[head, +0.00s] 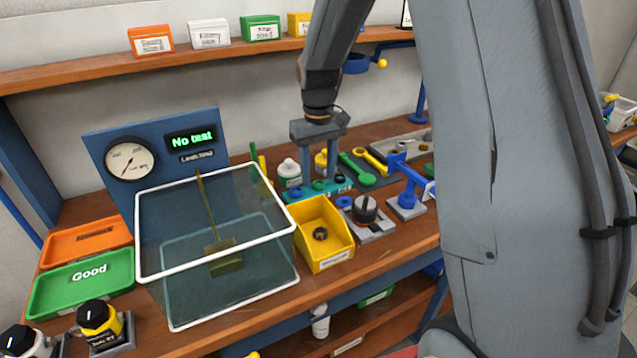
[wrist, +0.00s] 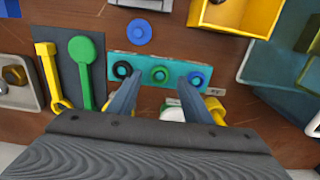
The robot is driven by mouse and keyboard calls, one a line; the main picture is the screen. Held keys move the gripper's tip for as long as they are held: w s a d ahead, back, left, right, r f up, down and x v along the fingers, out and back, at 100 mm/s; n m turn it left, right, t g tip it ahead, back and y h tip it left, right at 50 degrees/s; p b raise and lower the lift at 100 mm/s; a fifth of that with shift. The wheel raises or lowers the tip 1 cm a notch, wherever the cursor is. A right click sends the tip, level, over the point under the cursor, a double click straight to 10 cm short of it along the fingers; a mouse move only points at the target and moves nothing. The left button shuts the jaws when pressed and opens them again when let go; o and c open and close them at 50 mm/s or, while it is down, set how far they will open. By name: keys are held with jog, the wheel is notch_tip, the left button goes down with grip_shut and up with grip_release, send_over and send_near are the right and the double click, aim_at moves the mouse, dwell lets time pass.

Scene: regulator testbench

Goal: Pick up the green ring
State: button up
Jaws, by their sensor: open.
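The green ring (wrist: 159,74) sits in the middle of a teal holder strip (wrist: 139,63), between a black ring (wrist: 122,69) and a blue ring (wrist: 195,79). My gripper (wrist: 160,85) is open and empty. In the wrist view its two fingers reach toward the strip, one to each side of the green ring's position. I cannot tell how much height separates the fingertips from the ring. In the head view my gripper (head: 319,166) is over the teal strip (head: 323,195); the green ring is too small there to make out clearly.
A yellow bin (head: 317,262) and a clear white-rimmed tank (head: 146,272) stand close in front and to the left. A green wrench (wrist: 86,75) and yellow wrench (wrist: 47,65) lie beside the strip. Bottles (head: 289,170) stand behind it. A blue stand (head: 406,201) is to the right.

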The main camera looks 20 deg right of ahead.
jog(key=shift+f, duration=0.9)
jog(key=shift+c, duration=0.2)
jog(key=c, duration=1.1)
jog(key=shift+o, duration=0.2)
jog(key=shift+r, duration=0.1)
